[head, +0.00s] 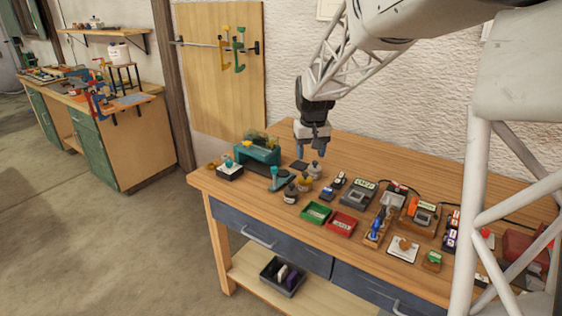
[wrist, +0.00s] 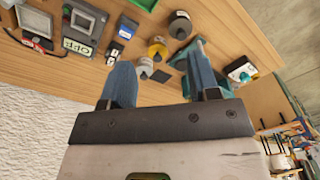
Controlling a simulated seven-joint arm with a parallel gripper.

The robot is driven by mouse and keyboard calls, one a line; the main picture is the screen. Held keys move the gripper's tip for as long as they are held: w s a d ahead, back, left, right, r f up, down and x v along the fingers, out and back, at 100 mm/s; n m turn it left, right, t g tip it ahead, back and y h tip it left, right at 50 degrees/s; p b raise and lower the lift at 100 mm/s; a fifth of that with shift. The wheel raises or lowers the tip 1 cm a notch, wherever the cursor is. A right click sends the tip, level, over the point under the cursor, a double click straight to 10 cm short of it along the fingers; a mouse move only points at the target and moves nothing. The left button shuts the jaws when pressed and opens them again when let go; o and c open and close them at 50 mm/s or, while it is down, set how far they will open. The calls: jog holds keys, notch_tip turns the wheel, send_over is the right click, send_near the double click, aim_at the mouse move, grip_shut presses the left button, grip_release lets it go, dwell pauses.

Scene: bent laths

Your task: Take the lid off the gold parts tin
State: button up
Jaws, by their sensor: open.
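The gold parts tin (head: 304,184) stands on the wooden workbench between a grey tin (head: 316,170) and a dark tin (head: 291,194). It is small and round, and a lid with a knob appears to be on it. In the wrist view the gold tin (wrist: 157,46) shows beyond and between my fingertips. My gripper (head: 312,152) hangs above the bench near the grey and gold tins, pointing down. Its two blue fingers are apart and empty in the wrist view (wrist: 161,55).
A teal machine (head: 258,155) stands left of the tins, with a teal-handled tool (head: 279,180) close by. A green tray (head: 316,213) and a red tray (head: 342,224) lie nearer the front edge. Switches and small devices crowd the bench to the right.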

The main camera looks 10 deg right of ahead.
send_over(306, 173)
jog(key=shift+g, duration=0.4)
notch_tip(306, 173, down, 10)
jog(key=shift+f, duration=0.2)
jog(key=shift+f, duration=0.1)
jog(key=shift+f, duration=1.2)
jog(key=shift+f, duration=0.1)
jog(key=shift+a+f, duration=0.1)
jog(key=shift+f, duration=2.4)
jog(key=shift+c, duration=0.3)
jog(key=c, duration=0.9)
